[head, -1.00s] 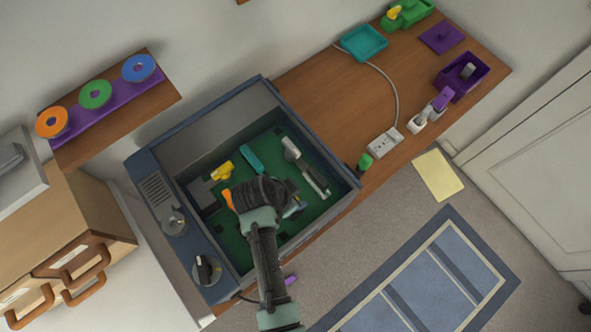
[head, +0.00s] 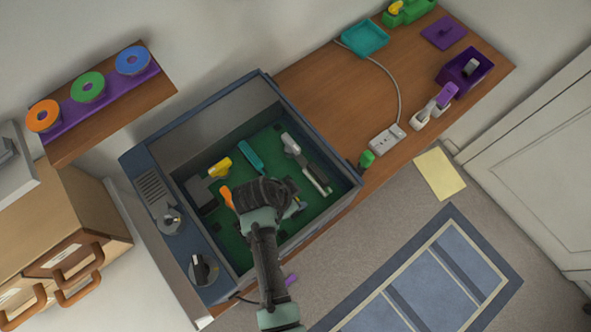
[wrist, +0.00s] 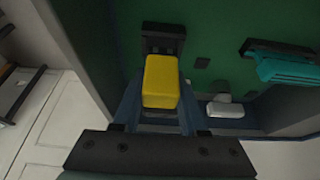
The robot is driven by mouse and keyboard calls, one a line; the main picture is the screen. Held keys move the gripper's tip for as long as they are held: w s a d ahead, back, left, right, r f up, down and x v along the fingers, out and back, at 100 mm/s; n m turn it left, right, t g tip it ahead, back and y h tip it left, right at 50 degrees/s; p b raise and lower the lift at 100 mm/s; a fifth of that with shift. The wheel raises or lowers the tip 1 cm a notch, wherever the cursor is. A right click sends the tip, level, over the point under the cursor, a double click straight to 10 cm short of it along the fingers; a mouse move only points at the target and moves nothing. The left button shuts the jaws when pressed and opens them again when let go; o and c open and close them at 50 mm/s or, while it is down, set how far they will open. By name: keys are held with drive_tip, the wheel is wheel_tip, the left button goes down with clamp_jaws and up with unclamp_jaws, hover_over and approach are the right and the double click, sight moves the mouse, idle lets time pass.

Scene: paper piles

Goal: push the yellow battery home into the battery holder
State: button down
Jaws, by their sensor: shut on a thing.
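The yellow battery (wrist: 161,80) shows in the wrist view as a rounded yellow block between the two blue fingers of my gripper (wrist: 157,108). The gripper is shut on it. A dark bracket, apparently the battery holder (wrist: 163,30), stands directly beyond the battery's far end against the green surface. The battery overlaps its near edge in the picture; I cannot tell how deep it sits. In the head view my gripper (head: 294,208) is inside the open blue-grey case, and my wrist hides the battery and holder.
In the case (head: 313,222) are a yellow part (head: 219,167), a teal bar (head: 250,156), a white-and-grey part (head: 291,144) and an orange piece (head: 226,196). The wrist view shows a teal part (wrist: 285,66) and a white piece (wrist: 226,109) to the right. Case walls surround my gripper.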

drive_tip(key=shift+f+b, duration=0.8)
drive_tip(key=shift+f, duration=0.3)
drive_tip(key=shift+r, duration=0.2)
drive_tip(key=shift+r+p, duration=0.6)
drive_tip(key=shift+p, duration=0.15)
wheel_tip(320, 180, up, 5)
drive_tip(key=p, duration=0.5)
drive_tip(key=shift+r, duration=0.15)
drive_tip(key=shift+f, duration=0.2)
drive_tip(key=shift+f+b, duration=2.1)
drive_tip(key=shift+f, duration=0.2)
drive_tip(key=shift+f, duration=0.15)
